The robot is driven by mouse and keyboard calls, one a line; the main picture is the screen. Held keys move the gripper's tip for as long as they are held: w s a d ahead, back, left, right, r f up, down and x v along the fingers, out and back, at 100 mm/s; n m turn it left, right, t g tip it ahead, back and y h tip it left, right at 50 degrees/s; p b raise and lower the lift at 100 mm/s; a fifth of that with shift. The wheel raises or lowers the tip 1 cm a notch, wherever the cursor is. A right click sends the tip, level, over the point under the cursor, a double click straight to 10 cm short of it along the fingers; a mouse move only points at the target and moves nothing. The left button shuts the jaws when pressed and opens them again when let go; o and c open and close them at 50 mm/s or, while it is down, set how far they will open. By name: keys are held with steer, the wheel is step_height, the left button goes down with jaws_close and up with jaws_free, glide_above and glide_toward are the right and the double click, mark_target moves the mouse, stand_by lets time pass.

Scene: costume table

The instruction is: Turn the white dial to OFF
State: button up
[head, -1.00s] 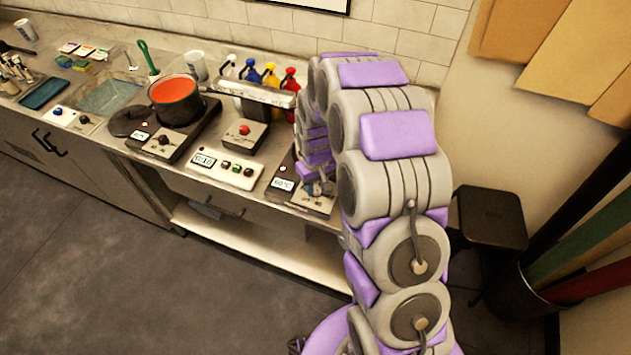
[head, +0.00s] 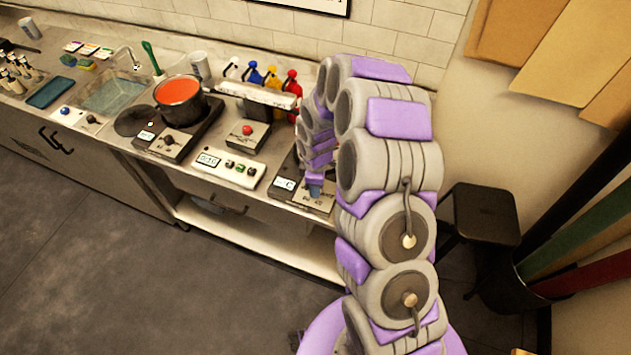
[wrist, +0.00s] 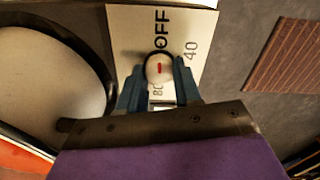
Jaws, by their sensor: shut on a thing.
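The white dial (wrist: 158,68) sits on a pale panel (wrist: 185,20) in the wrist view. It is round with a short red mark on its face. The panel is printed with OFF, 40 and a partly hidden 80. In the head view my gripper (head: 315,190) is over the right-hand control panel (head: 316,203), and the dial is hidden there.
A round pale plate (wrist: 45,75) lies left of the panel in the wrist view. In the head view, a pot of red liquid (head: 178,97), a red-button box (head: 248,133) and several coloured bottles (head: 271,78) stand left of my arm. A black stool (head: 480,215) stands right.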

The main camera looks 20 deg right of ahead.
steer(key=n+p, duration=0.1)
steer(key=n, duration=0.2)
steer(key=shift+r+p, duration=0.15)
steer(key=shift+p, duration=0.15)
steer(key=shift+n+p, duration=0.5)
steer(key=shift+n, duration=0.9)
steer(key=o, duration=1)
steer(key=shift+w+d, duration=0.1)
steer(key=shift+o, duration=0.2)
step_height(320, 180, up, 17)
